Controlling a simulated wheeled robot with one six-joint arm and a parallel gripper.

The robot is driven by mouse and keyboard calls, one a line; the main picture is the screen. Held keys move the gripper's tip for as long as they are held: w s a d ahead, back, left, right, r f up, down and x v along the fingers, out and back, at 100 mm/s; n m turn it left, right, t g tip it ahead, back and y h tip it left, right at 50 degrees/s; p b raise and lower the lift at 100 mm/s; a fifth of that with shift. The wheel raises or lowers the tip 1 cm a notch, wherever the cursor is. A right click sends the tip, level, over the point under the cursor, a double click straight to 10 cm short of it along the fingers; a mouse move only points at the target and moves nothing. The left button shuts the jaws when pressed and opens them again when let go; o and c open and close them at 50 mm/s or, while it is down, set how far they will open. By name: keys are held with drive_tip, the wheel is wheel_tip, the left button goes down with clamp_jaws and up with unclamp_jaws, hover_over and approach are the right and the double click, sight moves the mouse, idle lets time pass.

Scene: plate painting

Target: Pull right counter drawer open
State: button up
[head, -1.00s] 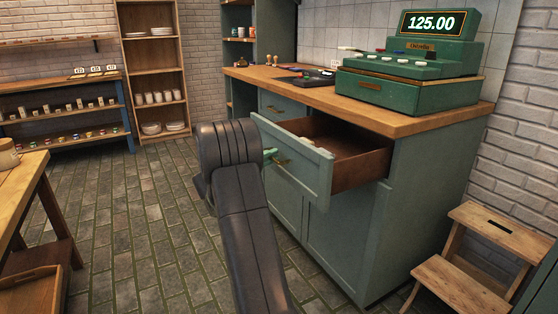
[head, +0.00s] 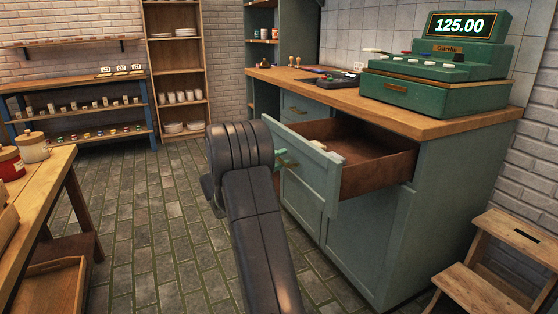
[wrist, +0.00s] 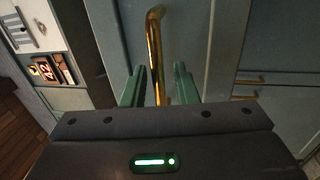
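The right counter drawer (head: 322,174) stands well out from the green counter, with its brown wooden inside (head: 375,165) showing. A pale object (head: 328,146) lies in it near the front. In the wrist view its brass handle (wrist: 156,55) runs up the picture between the two green fingers of my gripper (wrist: 160,86). There is a visible gap on each side of the handle, so my gripper is open around it.
The green cash register (head: 440,75) stands on the wooden countertop (head: 400,118). A wooden step stool (head: 495,255) is at the lower right. A wooden table (head: 40,190) with jars is at the left. Tiled floor (head: 150,230) between table and counter is clear.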

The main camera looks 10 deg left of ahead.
drive_tip(key=p+v, duration=0.3)
drive_tip(key=v, duration=1)
drive_tip(key=shift+s+a, duration=0.25)
drive_tip(key=shift+a, duration=0.1)
drive_tip(key=shift+d+f, duration=0.1)
drive_tip(key=shift+b+x, duration=1.45)
drive_tip(key=shift+x, duration=5.55)
